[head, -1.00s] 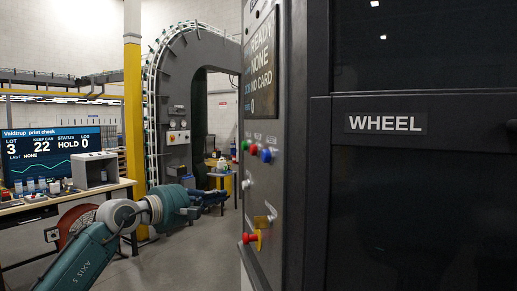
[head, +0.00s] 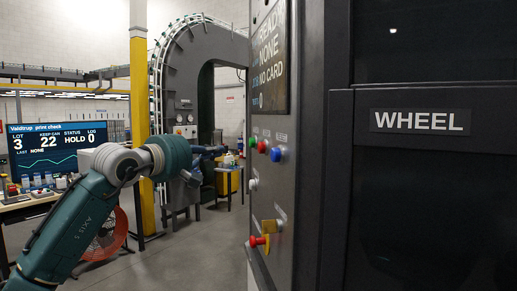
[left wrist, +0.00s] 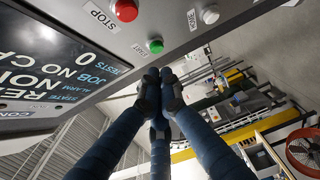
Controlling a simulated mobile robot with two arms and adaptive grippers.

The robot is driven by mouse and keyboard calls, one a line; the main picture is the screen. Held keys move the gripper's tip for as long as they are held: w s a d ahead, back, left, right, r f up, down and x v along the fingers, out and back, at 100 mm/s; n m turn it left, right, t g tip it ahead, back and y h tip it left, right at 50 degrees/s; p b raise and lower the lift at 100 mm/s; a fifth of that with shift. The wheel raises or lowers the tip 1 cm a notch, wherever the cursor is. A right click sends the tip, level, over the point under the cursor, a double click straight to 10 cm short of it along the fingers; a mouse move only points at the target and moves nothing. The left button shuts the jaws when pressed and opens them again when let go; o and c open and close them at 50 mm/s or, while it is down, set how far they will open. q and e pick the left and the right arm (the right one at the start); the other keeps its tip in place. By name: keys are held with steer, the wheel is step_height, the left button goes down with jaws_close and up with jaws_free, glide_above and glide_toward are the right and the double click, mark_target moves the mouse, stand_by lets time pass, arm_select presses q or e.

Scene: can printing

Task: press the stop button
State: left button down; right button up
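The red stop button (head: 262,146) sits on the machine's grey front panel (head: 300,185), between a green button (head: 253,141) and a blue button (head: 275,154). In the left wrist view the red button (left wrist: 125,10), labelled STOP, is at the top edge, and the green button (left wrist: 155,46), labelled START, is below it. My left gripper (head: 212,156) is left of the panel, partly hidden behind its own wrist in the head view. In the left wrist view its fingertips (left wrist: 160,82) are together with nothing between them, just below the green button in the picture. My right gripper is out of view.
A red knob on a yellow base (head: 260,241) and a pale knob (head: 253,184) stick out lower on the panel. A display (head: 270,60) is above the buttons. A yellow post (head: 140,110) and a bench (head: 30,208) with a monitor (head: 60,150) stand left.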

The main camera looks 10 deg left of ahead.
mark_target(263, 148)
arm_select(q)
steer(key=w+d+p, duration=0.1)
steer(key=w+d, duration=0.2)
steer(key=d, duration=0.4)
steer(key=shift+w+d, duration=0.15)
stand_by(0.4)
steer(key=shift+d, duration=0.15)
stand_by(0.9)
steer(key=shift+w+d, duration=0.2)
steer(key=shift+d, duration=0.05)
steer(key=shift+d, duration=0.15)
stand_by(0.5)
